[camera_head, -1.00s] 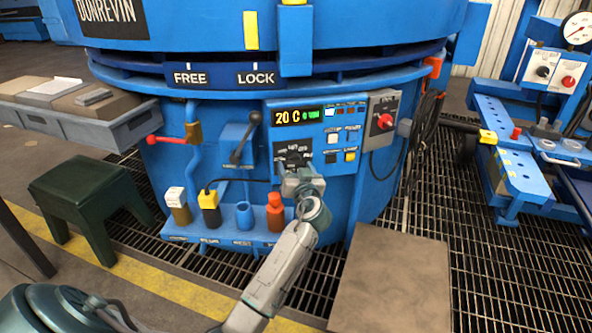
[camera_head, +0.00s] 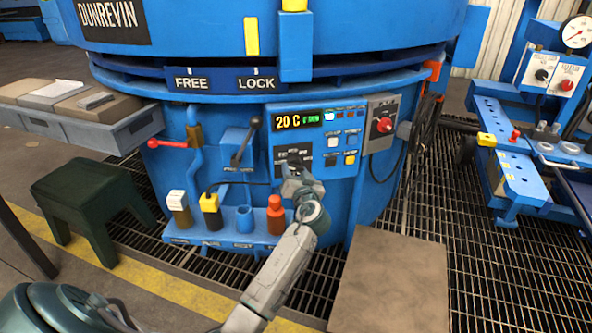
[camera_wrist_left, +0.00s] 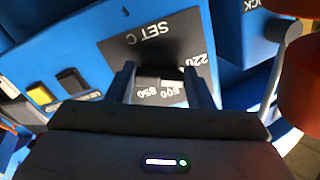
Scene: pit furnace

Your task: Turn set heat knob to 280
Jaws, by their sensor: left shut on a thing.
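The set heat knob (camera_wrist_left: 158,74) is a small dark knob on a black dial plate marked "SET C" (camera_wrist_left: 152,38), with 220, 500 and 850 legible in the left wrist view. My left gripper (camera_wrist_left: 163,80) is shut on the knob, one finger on each side of it. In the head view, my left gripper (camera_head: 291,168) reaches the dial plate (camera_head: 306,153) from below and partly hides it. The knob's pointer mark cannot be made out. The display (camera_head: 297,121) above reads 20 C with small green text beside it. My right gripper is not in view.
Several small buttons (camera_head: 350,142) sit right of the dial. A dark lever (camera_head: 246,140) is to its left. A grey box with a red switch (camera_head: 384,125) is farther right. A shelf with bottles (camera_head: 240,238) lies below left. A brown platform (camera_head: 395,280) stands in front.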

